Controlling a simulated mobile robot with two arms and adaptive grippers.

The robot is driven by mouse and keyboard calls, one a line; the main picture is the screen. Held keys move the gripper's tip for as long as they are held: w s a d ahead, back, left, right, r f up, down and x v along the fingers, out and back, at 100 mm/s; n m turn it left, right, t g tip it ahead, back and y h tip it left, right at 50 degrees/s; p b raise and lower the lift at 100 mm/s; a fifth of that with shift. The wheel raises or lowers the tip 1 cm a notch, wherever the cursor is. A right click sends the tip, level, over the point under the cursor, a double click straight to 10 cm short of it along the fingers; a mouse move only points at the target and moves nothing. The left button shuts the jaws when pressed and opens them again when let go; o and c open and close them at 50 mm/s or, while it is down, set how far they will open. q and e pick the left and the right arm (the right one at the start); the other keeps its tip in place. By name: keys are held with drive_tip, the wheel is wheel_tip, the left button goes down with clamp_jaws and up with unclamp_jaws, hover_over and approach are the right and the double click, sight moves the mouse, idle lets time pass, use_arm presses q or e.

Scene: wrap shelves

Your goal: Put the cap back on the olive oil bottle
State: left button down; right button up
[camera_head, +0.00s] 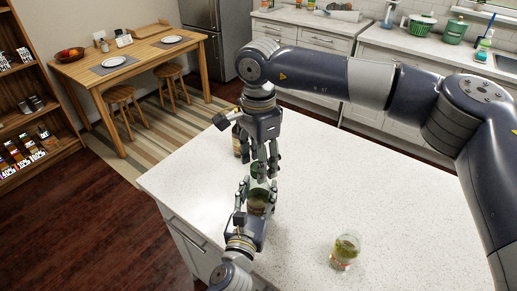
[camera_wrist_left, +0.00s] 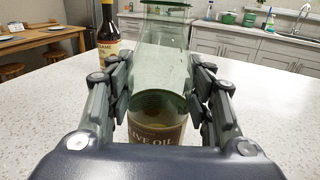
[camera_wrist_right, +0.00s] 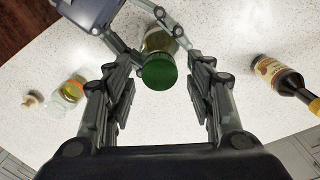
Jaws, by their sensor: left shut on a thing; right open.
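The olive oil bottle (camera_head: 258,204), greenish glass with a brown label, stands upright on the white counter. My left gripper (camera_head: 250,200) is shut around its body, and its label (camera_wrist_left: 156,137) shows below the fingers in the left wrist view. A round dark green cap (camera_wrist_right: 160,72) shows at the bottle's top in the right wrist view; whether it is fully seated I cannot tell. My right gripper (camera_head: 264,166) points down from above, open, with its fingers on either side of the cap and a gap on both sides.
A dark sauce bottle (camera_wrist_right: 280,76) stands near the bottle, behind my right gripper in the head view. A glass jar with yellow-green contents (camera_head: 344,252) stands at the front right. The counter's right side (camera_head: 410,200) is clear.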

drive_tip(key=shift+f, duration=0.25)
drive_tip(key=c, duration=1.1)
drive_tip(key=m, duration=0.4)
drive_tip(key=shift+m, duration=0.3)
drive_tip(key=shift+c, duration=0.3)
drive_tip(key=m, duration=1)
drive_tip(key=o, duration=1.3)
drive_tip(key=shift+c, duration=0.2)
